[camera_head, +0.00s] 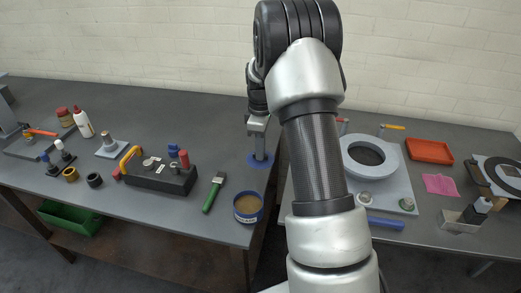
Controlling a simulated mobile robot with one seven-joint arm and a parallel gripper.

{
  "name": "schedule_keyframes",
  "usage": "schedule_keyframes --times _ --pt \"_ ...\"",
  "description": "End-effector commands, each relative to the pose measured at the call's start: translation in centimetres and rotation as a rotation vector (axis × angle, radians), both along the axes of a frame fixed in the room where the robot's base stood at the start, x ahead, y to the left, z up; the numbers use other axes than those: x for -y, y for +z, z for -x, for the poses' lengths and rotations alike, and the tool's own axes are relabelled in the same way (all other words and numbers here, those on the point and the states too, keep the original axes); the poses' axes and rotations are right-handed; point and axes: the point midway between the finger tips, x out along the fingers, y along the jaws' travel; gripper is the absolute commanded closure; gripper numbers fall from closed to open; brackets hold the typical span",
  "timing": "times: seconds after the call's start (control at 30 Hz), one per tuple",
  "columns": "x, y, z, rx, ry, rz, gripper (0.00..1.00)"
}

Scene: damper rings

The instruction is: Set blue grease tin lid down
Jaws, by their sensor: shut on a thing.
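My gripper (259,157) points down over the dark bench, left of my arm. It is shut on the blue lid (252,161), a flat blue disc at the bench surface. I cannot tell whether the lid touches the bench or hovers just above it. The open blue grease tin (248,207) stands near the bench's front edge, below the lid in the picture, with brown grease showing inside. The fingertips are small and partly hide the lid.
A green-handled brush (213,193) lies left of the tin. A dark block (160,178) with several parts stands farther left. Right of my arm, a grey plate carries a large ring (368,156). An orange tray (429,151) lies beyond. Bench behind the lid is clear.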

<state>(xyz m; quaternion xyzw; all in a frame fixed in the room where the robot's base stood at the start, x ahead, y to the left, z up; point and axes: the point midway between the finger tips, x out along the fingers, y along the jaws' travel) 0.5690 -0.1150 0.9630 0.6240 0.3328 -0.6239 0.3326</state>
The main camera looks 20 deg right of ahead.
Motion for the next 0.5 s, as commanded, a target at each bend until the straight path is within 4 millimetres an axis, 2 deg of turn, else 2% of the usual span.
schedule_keyframes --times 0.17,0.5 --pt "0.1 -0.6 0.1 -0.001 0.0 -0.001 1.0" --pt "0.1 -3.7 0.1 -0.002 -0.002 -0.001 1.0"
